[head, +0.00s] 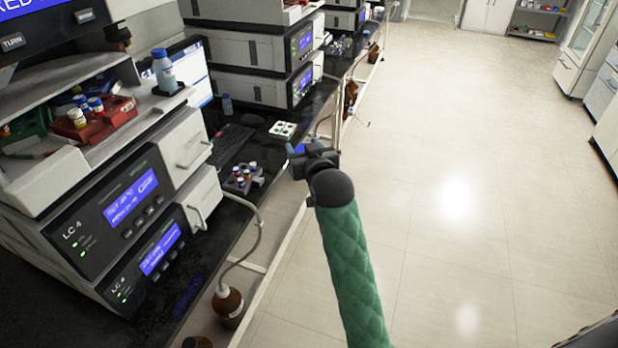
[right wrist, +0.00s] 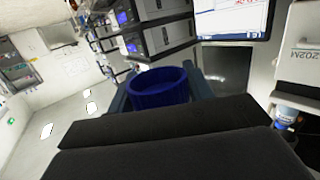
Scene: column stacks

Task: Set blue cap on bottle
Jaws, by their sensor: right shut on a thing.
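A round ribbed blue cap (right wrist: 160,90) sits between the fingers of my right gripper (right wrist: 158,86) in the right wrist view. In the head view my right gripper (head: 300,152) is at the end of the green-sleeved arm, above the bench's front edge, with a bit of blue at its tips. A clear bottle with pale blue contents and a blue top (head: 163,72) stands upright on top of the LC stack, up and left of the gripper and well apart from it. My left gripper is out of view.
The LC 4 stack (head: 120,205) fills the left. A red tray (head: 97,118) with vials sits on it. A dark vial rack (head: 243,180) and a white rack (head: 282,130) are on the bench. A brown bottle (head: 228,305) stands below. The floor at right is clear.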

